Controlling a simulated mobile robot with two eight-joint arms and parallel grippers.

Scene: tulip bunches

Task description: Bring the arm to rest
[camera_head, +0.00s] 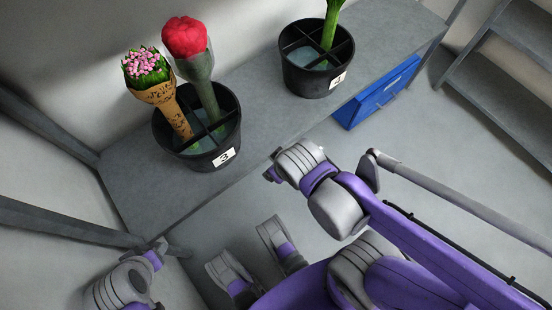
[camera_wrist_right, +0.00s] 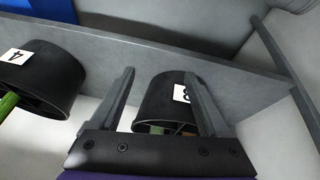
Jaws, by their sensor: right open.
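My right gripper (camera_wrist_right: 159,74) is open in the wrist view, its two grey fingers apart with nothing held between them. In the head view it (camera_head: 272,168) is small, just off the front edge of the grey bench (camera_head: 150,185), apart from both buckets. A black bucket labelled 3 (camera_head: 200,155) shows beyond the fingers in the wrist view (camera_wrist_right: 160,97). It holds a red tulip bunch (camera_head: 186,38) and a pink flower bunch in brown paper (camera_head: 148,67). My left gripper (camera_head: 158,247) is at the lower left; its finger opening is unclear.
A second black bucket (camera_head: 305,75) stands farther right on the bench with a green-stemmed bunch (camera_head: 331,22); its label reads 4 in the wrist view (camera_wrist_right: 38,80). A blue box (camera_head: 378,93) is at the bench front. Grey shelves (camera_head: 510,55) stand at right.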

